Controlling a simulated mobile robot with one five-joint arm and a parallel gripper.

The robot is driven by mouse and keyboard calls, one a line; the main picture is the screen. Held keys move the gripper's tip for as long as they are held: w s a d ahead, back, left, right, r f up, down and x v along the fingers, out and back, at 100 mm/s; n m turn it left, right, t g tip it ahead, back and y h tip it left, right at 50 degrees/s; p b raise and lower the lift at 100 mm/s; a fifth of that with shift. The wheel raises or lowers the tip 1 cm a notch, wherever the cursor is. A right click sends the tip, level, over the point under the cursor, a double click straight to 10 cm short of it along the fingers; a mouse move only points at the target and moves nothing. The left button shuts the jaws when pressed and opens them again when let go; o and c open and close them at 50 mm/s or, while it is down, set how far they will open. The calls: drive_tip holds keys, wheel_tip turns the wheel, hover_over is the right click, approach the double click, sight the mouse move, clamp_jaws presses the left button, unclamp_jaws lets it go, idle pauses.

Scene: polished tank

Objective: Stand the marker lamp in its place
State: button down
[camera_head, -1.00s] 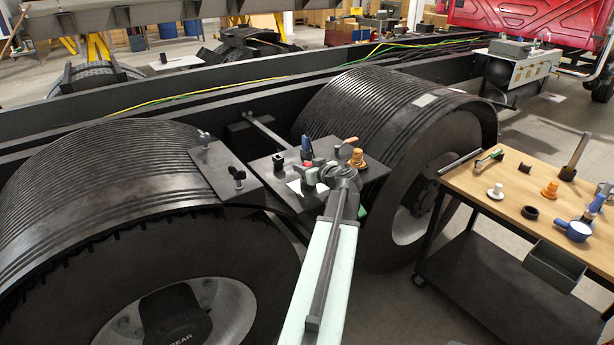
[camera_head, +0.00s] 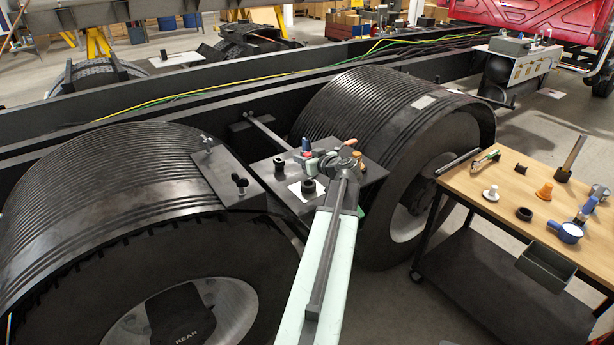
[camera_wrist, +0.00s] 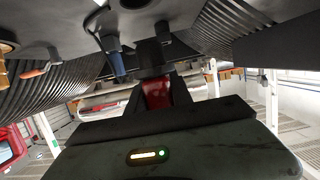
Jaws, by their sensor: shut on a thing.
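My gripper (camera_head: 315,164) is over the dark plate (camera_head: 374,173) between the two ribbed fenders. In the wrist view my gripper (camera_wrist: 157,88) is shut on a red thing, which looks like the marker lamp (camera_wrist: 157,96). The lamp's lower end is hidden by the jaws, and I cannot tell whether it touches the plate. A black ring-like piece (camera_head: 308,187) sits on a white sheet (camera_head: 294,190) at the plate's near edge. I cannot tell which spot is the lamp's place.
A wooden-topped cart (camera_head: 480,199) with several small parts is at the right. The fenders (camera_head: 110,175) rise on both sides.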

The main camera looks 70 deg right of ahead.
drive_tip(key=shift+r+p, duration=1)
drive_tip(key=shift+r, duration=0.25)
